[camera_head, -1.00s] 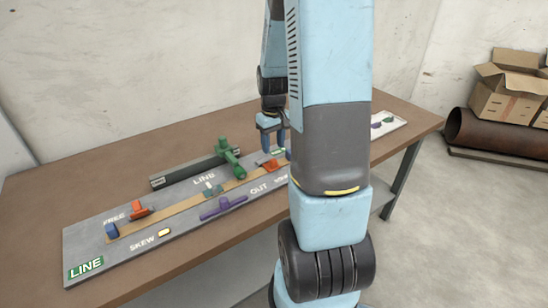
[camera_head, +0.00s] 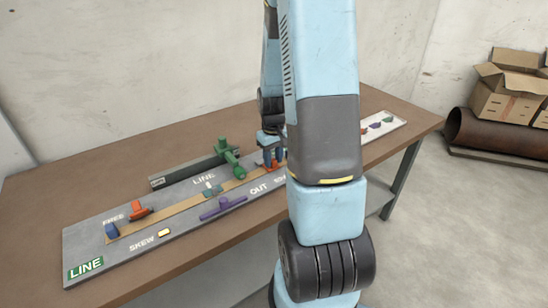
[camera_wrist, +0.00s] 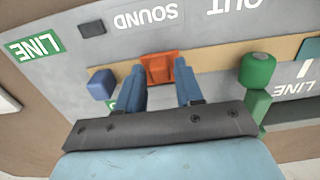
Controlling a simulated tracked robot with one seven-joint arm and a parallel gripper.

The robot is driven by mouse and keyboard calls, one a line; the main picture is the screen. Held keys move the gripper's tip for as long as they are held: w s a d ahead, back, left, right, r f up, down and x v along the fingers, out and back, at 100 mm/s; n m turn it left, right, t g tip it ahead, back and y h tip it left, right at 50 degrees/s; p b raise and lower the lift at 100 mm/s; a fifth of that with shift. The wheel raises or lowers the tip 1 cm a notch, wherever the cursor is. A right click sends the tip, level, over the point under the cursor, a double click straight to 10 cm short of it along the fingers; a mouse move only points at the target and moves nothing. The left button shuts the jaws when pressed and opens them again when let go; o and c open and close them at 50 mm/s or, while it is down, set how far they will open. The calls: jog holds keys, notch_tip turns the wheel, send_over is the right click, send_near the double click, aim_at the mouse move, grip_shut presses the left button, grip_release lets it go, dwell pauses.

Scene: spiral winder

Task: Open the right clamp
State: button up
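The right clamp, an orange part (camera_head: 267,166), sits on the grey board at the right end of the tan strip, partly hidden by my gripper. My gripper (camera_head: 270,152) is directly over it, pointing down. In the wrist view the orange right clamp (camera_wrist: 159,68) lies between and just past the tips of my gripper's two blue fingers (camera_wrist: 160,76). The fingers are apart, one on each side of it. I cannot tell whether they touch it. A second orange clamp (camera_head: 140,210) stands at the board's left end.
A green post and arm (camera_head: 230,158) stand left of my gripper; the post is also close in the wrist view (camera_wrist: 257,72). A blue block (camera_wrist: 102,85) sits beside the right clamp. A purple handle (camera_head: 223,206) lies on the board's front. Boxes (camera_head: 512,90) stand beyond the table.

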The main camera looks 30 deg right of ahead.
grip_shut()
jog(key=shift+d, duration=0.1)
jog(key=shift+w, duration=0.1)
jog(key=shift+w+r+g, duration=0.3)
jog(key=shift+w+g, duration=0.25)
jog(key=shift+g, duration=0.55)
jog(key=w+g, duration=0.1)
jog(key=g, duration=0.2)
jog(key=shift+w+r+g, duration=0.25)
jog(key=shift+w+g, duration=0.05)
jog(key=shift+w, duration=0.05)
jog(key=w+g, duration=0.1)
jog(key=g, duration=0.2)
jog(key=shift+w+a, duration=0.2)
jog(key=shift+w, duration=0.15)
jog(key=shift+w+f+g, duration=0.15)
jog(key=shift+w+g, duration=0.25)
jog(key=shift+g, duration=0.5)
jog(key=shift+w+f+g, duration=0.1)
jog(key=shift+w+g, duration=0.25)
jog(key=shift+g, duration=0.55)
